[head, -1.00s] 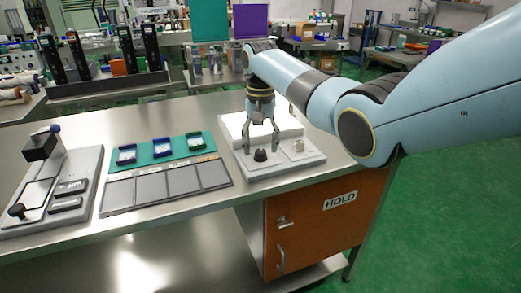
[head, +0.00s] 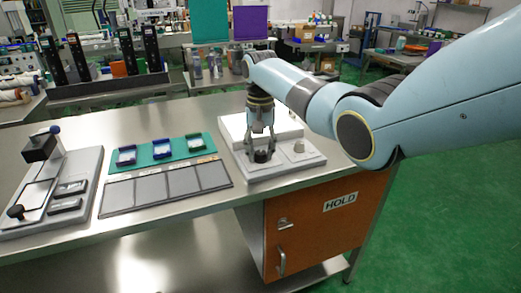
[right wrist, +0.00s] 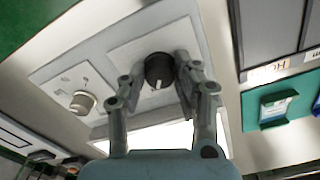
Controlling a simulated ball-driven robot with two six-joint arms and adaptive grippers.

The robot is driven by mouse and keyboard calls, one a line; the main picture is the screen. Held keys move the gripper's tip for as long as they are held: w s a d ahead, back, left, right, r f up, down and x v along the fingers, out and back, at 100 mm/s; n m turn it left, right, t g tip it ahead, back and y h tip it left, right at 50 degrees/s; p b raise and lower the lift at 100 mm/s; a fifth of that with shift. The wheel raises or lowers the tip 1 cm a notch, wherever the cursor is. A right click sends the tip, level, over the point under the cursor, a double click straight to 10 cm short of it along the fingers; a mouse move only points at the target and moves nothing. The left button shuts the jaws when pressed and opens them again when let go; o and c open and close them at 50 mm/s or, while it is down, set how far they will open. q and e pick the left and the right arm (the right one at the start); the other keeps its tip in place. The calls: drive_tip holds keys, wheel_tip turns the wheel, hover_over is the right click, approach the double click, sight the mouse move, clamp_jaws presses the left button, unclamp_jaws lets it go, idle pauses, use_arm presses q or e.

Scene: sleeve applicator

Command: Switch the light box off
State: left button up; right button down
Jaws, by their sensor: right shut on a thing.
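The light box (head: 295,169) is a pale grey unit with a raised white back panel, at the right part of the bench. A black knob (head: 261,156) stands on its front left, and a smaller light knob (head: 298,147) on its front right. My right gripper (head: 261,150) points down over the black knob and is shut on it. In the right wrist view the fingers lie on either side of the black knob (right wrist: 158,72), which has a white mark. The light knob (right wrist: 82,102) stands apart from the fingers. The left gripper is out of view.
A dark board with grey panels (head: 168,187) lies left of the light box. Behind it is a green mat (head: 143,161) with several small trays. An orange cabinet (head: 320,233) is below.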

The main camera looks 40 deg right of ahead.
drive_tip(key=n+p, duration=0.2)
drive_tip(key=shift+r+n, duration=0.2)
drive_tip(key=shift+n, duration=0.2)
drive_tip(key=n+p, duration=0.1)
drive_tip(key=n, duration=0.1)
drive_tip(key=shift+n+p, duration=0.3)
drive_tip(key=shift+n, duration=0.1)
drive_tip(key=n+p, duration=0.1)
drive_tip(key=n, duration=0.3)
drive_tip(key=shift+f, duration=0.1)
drive_tip(key=shift+n+p, duration=0.55)
drive_tip(key=shift+n, duration=1.55)
drive_tip(key=c, duration=1)
unclamp_jaws()
